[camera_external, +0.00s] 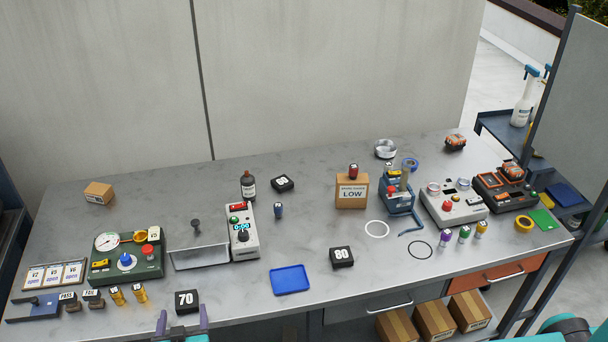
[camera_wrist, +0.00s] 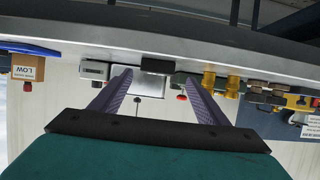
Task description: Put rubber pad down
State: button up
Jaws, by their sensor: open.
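A black square pad marked 70 (camera_external: 186,301) lies near the front edge of the table, left of centre. I take it for the rubber pad. My gripper (camera_external: 182,320) shows at the bottom of the external view, its two purple fingers spread just in front of the pad, one toward each side. In the wrist view my gripper (camera_wrist: 160,76) is open with nothing between its fingers. A dark block (camera_wrist: 156,65), seemingly the same pad, sits just beyond the fingertips. Contact with the fingers cannot be told.
Similar black pads marked 80 lie at centre (camera_external: 342,257) and farther back (camera_external: 282,183). Two brass cylinders (camera_external: 128,295) and a green gauge box (camera_external: 127,257) stand left of the pad. A blue tray (camera_external: 290,279) lies to its right, with bare tabletop between.

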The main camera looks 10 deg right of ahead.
aim_at(186, 302)
jog(key=shift+d+p+x, duration=0.2)
jog(key=shift+p+x, duration=0.9)
jog(key=shift+x, duration=1.15)
jog(key=shift+w+f, duration=0.1)
jog(key=shift+w, duration=0.25)
jog(key=c, duration=1.3)
jog(key=shift+r+b, duration=0.6)
jog(key=shift+r, duration=0.6)
jog(key=s+d+r+b, duration=0.1)
jog(key=s+d, duration=0.2)
jog(key=d, duration=0.1)
jog(key=s+d+b, duration=0.1)
jog(key=s+d, duration=0.1)
jog(key=d, duration=0.3)
jog(key=s+d+r+b, duration=0.1)
jog(key=s+d+b, duration=0.1)
jog(key=s+d, duration=0.1)
jog(key=shift+s+d+r, duration=0.15)
jog(key=shift+s+d, duration=0.05)
jog(key=shift+d, duration=0.2)
jog(key=shift+s+d+r, duration=0.2)
jog(key=shift+d, duration=0.15)
